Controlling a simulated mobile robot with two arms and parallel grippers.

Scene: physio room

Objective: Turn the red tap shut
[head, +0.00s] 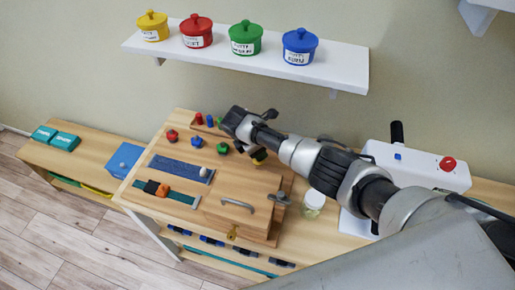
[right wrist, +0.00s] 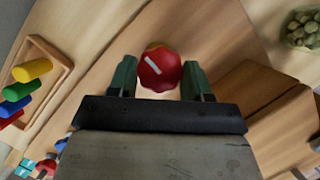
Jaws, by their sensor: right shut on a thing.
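The red tap (right wrist: 160,70) shows in the right wrist view as a round, scalloped knob with a short white slanting mark on its top. A bit of yellow shows at its far edge. My right gripper (right wrist: 160,80) is shut on the red tap, with one dark green finger on each side of it. In the head view my right gripper (head: 252,132) is over the back right part of the wooden activity board (head: 262,190), and it hides the tap there. My left gripper is not in view.
Red (head: 172,135), blue (head: 197,142) and green (head: 223,148) knobs stand left of my gripper. A peg tray (right wrist: 42,85) shows in the wrist view. A glass jar (head: 313,202) and a white box with a red button (head: 430,168) stand right. A shelf (head: 340,66) holds lidded pots above.

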